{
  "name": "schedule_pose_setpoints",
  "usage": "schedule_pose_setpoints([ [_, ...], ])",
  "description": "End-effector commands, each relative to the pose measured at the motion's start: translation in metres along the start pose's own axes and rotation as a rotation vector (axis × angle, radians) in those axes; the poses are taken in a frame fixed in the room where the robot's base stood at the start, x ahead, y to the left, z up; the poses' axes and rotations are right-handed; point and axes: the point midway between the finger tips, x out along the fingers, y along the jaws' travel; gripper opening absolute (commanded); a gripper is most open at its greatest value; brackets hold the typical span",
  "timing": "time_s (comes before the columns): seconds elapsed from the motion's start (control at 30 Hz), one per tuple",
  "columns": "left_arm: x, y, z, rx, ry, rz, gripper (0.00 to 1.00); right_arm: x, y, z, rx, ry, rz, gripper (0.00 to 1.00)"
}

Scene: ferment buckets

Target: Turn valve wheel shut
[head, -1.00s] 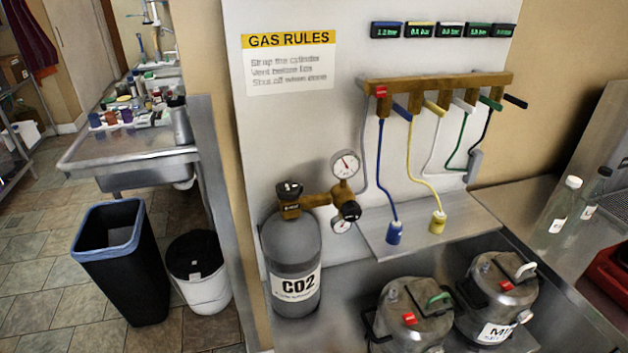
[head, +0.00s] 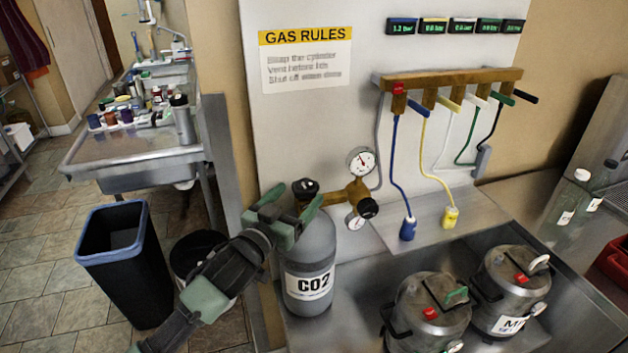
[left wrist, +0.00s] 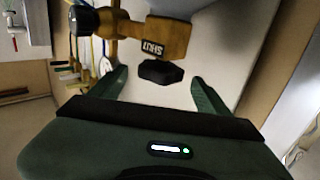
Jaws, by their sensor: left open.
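The valve wheel is a black knob (head: 305,187) on top of the grey CO2 cylinder (head: 318,245). In the left wrist view the wheel (left wrist: 160,72) shows below a brass valve body (left wrist: 155,35) marked "SHUT". My left gripper (head: 291,204) is open beside the cylinder's top, with its fingers partly in front of it. In the left wrist view its two green fingers (left wrist: 161,88) stand apart on either side of the wheel, with gaps on both sides. I cannot tell how deep the wheel sits between them. My right gripper is in neither view.
A brass regulator with a gauge (head: 361,160) and a black knob (head: 368,208) juts out right of the valve. A brass manifold (head: 450,82) with hoses hangs above. Two metal kegs (head: 430,310) stand at the front right. A black bin (head: 122,265) stands at the left.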

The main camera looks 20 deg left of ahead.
Motion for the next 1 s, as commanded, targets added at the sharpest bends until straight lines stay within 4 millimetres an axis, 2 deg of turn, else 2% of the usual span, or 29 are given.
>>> schedule_pose_setpoints([
  [0.5, 0.069, 0.0, -0.003, -0.001, 0.004, 0.002, 0.77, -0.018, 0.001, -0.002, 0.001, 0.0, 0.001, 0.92],
  [0.67, 0.077, 0.001, -0.002, 0.0, 0.003, 0.002, 0.77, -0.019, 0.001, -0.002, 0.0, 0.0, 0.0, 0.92],
  [0.9, 0.077, 0.001, -0.001, 0.0, 0.003, 0.003, 0.77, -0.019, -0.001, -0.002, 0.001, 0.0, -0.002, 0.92],
  [1.0, 0.077, 0.001, -0.001, 0.0, 0.003, 0.002, 0.5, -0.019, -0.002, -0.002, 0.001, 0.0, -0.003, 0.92],
])
